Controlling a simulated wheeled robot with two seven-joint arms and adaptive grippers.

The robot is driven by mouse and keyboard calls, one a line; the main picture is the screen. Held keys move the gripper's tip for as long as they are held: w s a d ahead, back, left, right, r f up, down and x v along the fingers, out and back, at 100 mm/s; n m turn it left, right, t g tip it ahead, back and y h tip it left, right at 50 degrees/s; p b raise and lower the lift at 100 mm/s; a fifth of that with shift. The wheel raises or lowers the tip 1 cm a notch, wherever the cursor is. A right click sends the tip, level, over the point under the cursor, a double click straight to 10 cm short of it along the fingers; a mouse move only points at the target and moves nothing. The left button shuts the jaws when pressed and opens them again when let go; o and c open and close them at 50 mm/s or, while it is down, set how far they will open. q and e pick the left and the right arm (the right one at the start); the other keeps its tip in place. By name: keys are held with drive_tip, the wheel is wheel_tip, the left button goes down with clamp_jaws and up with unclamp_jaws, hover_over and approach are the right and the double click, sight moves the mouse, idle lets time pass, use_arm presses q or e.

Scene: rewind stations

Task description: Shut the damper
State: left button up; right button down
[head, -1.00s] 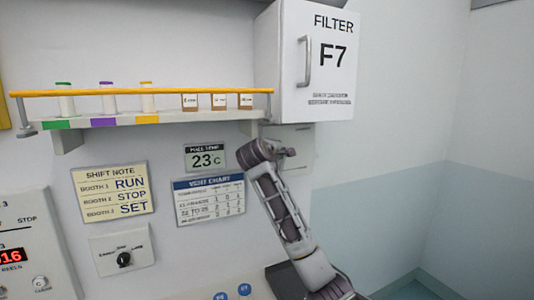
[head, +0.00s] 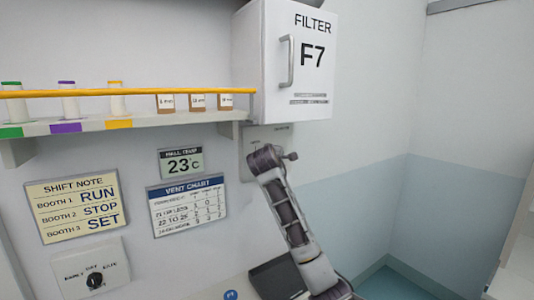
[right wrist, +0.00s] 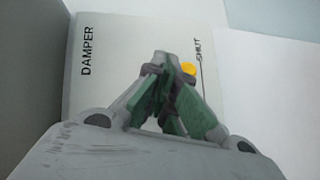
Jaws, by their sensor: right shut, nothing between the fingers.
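The damper plate (head: 268,134) is a pale panel on the wall below the filter cabinet, partly hidden by my right arm in the head view. In the right wrist view, the damper plate (right wrist: 112,75) shows the words DAMPER at left and SHUT at right. My right gripper (right wrist: 163,62) is shut and empty in front of the plate, just left of the knob in that view. I cannot tell whether it touches the knob. My left gripper is out of view.
The white filter cabinet F7 (head: 270,65) hangs right above the plate. A shelf with a yellow rail (head: 130,93) holds small bottles at left. A vent chart (head: 188,205), a temperature display (head: 181,162) and a shift note (head: 72,206) are on the wall. The wall at right is bare.

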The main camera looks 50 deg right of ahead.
drive_tip(key=shift+s+d+f, duration=0.5)
drive_tip(key=shift+d+f, duration=0.25)
drive_tip(key=shift+d, duration=0.15)
drive_tip(key=shift+w, duration=0.1)
idle(0.7)
drive_tip(key=shift+a, duration=0.1)
drive_tip(key=v, duration=1.2)
idle(0.7)
